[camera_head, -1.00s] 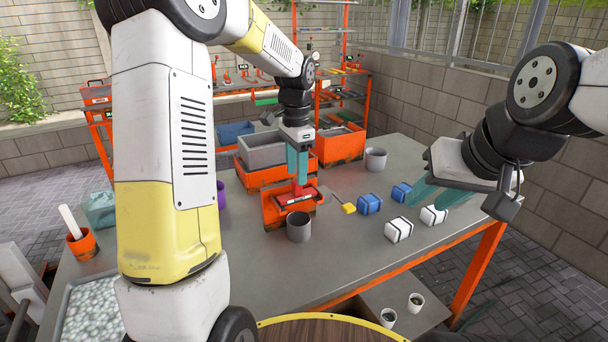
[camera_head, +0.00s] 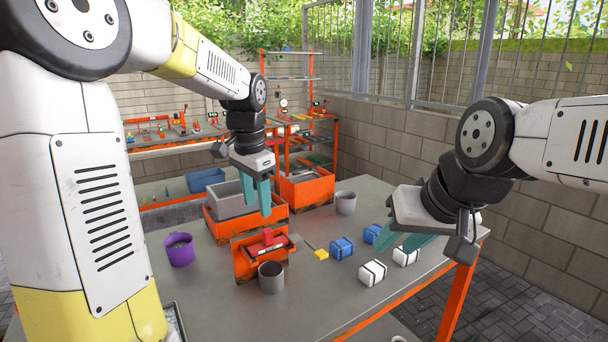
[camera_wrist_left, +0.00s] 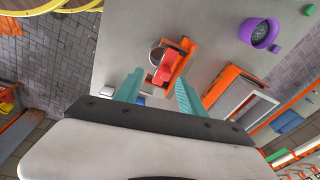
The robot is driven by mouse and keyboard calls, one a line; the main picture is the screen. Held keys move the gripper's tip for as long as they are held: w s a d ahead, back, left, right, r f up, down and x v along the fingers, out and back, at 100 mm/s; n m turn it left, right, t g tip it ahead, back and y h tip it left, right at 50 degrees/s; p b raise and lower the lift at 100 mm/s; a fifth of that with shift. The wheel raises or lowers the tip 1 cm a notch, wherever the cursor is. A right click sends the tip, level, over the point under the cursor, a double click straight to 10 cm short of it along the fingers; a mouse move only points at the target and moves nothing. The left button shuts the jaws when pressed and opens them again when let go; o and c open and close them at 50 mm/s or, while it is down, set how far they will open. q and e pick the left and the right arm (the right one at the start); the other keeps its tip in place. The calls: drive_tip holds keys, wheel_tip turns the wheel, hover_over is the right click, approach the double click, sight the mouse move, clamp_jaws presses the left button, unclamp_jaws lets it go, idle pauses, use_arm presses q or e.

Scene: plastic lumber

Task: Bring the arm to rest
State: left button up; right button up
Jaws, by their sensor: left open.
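My left gripper (camera_head: 257,200) hangs with its teal fingers down above the table (camera_head: 330,300). Its fingers are apart and empty, as the left wrist view (camera_wrist_left: 158,82) also shows. Below it is an orange bin (camera_head: 243,270) with a red object (camera_head: 267,243) at it; the left wrist view shows the red object (camera_wrist_left: 163,70) beyond the fingertips, apart from them. My right gripper (camera_head: 403,243) is at the right, its teal fingers apart, above or in front of the blue and white blocks; nothing shows between them.
A grey cup (camera_head: 271,279), a second grey cup (camera_head: 345,203), a purple pot (camera_head: 179,250), blue blocks (camera_head: 342,248), white blocks (camera_head: 372,273) and a yellow piece (camera_head: 321,254) stand on the table. A grey crate (camera_head: 232,200) is behind. The front of the table is clear.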

use_arm(q)
drive_tip(key=s+a+r+n+t+h, duration=0.1)
drive_tip(key=s+n+t, duration=0.3)
drive_tip(key=s, duration=1.5)
drive_tip(key=r+n, duration=0.1)
drive_tip(key=n, duration=0.3)
drive_tip(key=shift+a+r+t+h, duration=0.2)
drive_tip(key=shift+a+t+h, duration=0.15)
drive_tip(key=shift+t+h, duration=0.05)
